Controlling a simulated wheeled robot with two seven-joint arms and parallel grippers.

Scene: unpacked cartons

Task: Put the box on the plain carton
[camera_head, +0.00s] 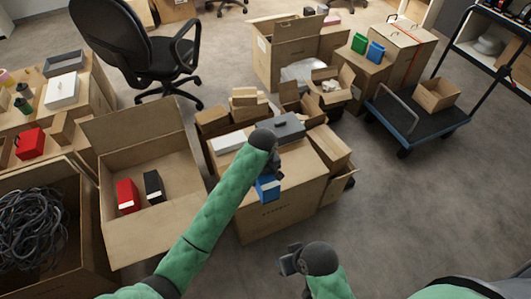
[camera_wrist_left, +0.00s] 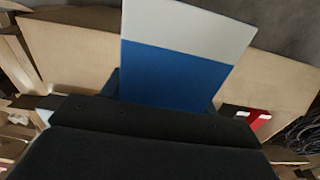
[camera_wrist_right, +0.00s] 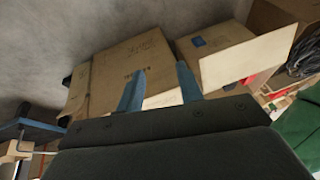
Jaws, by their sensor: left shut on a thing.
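A blue box (camera_head: 268,189) is held in my left gripper (camera_head: 271,172), in front of the top edge of a large brown carton (camera_head: 280,217) in the head view. In the left wrist view the box (camera_wrist_left: 180,65) shows a blue part and a white part, and its lower end is hidden by the gripper. Whether it touches the carton I cannot tell. The carton has small dark print on its front, which also shows in the right wrist view (camera_wrist_right: 125,70); which carton is the plain one is unclear. My right gripper (camera_wrist_right: 158,88) is open and empty, low in front.
A grey box (camera_head: 288,127) and other items crowd the carton's top at the back. An open carton (camera_head: 140,215) with red and black boxes stands left of it. A cable-filled carton (camera_head: 70,265) is further left.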

